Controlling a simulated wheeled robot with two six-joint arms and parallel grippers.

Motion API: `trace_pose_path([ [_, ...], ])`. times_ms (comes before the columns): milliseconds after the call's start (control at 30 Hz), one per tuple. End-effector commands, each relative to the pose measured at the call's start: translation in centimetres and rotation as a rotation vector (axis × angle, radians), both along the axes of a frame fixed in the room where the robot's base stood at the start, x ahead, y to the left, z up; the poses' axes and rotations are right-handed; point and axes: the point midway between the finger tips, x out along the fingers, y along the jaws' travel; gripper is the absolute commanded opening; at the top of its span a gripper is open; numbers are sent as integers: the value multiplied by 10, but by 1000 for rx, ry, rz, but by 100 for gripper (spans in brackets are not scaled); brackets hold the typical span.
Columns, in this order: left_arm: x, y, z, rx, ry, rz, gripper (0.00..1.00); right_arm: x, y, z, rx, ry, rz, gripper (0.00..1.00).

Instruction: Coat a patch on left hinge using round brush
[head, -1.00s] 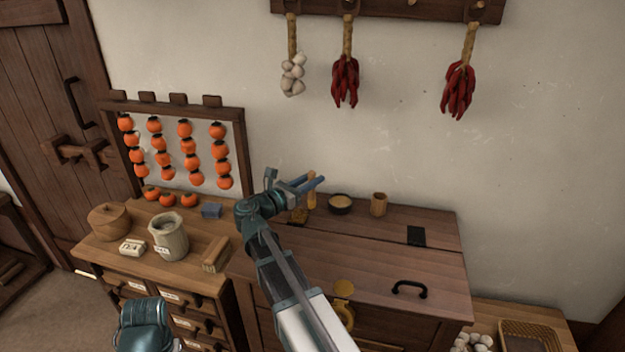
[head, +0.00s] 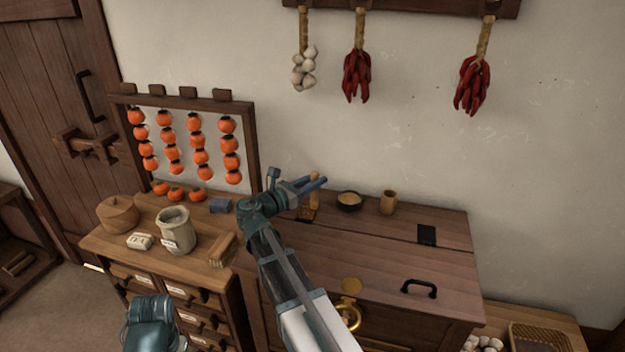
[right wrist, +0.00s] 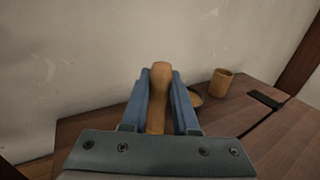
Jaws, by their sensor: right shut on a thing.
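My right gripper (head: 316,184) is shut on the wooden handle of the round brush (right wrist: 160,85), which stands about upright between the blue fingers in the right wrist view. The gripper is above the back left of the dark wooden chest. Beneath it, a small golden-brown patch (head: 307,214) shows at the left hinge's place, partly hidden by my arm; I cannot tell hinge from bristles there. The brush tip's contact is unclear. A dark bowl with tan contents (head: 349,201) stands right of the gripper.
A wooden cup (head: 388,203) stands right of the bowl. The black right hinge (head: 426,235) and a black handle (head: 419,289) are on the chest lid. A jar (head: 175,230) and persimmon rack (head: 185,92) stand left.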

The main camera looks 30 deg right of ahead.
Motion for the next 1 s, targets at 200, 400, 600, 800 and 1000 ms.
trace_pose_path([
  [200,0,0,0,0,0,0,50,-12,-5,-1,2,0,2,0],
  [400,0,0,24,0,0,0,50,-9,-7,28,-16,-3,5,0],
  [600,0,0,42,0,0,0,50,-8,-9,45,-15,-3,7,0],
  [800,0,0,60,0,0,0,50,-8,-11,63,-15,-3,9,0],
  [1000,0,0,74,0,0,0,50,-7,-13,77,-15,-3,10,0],
])
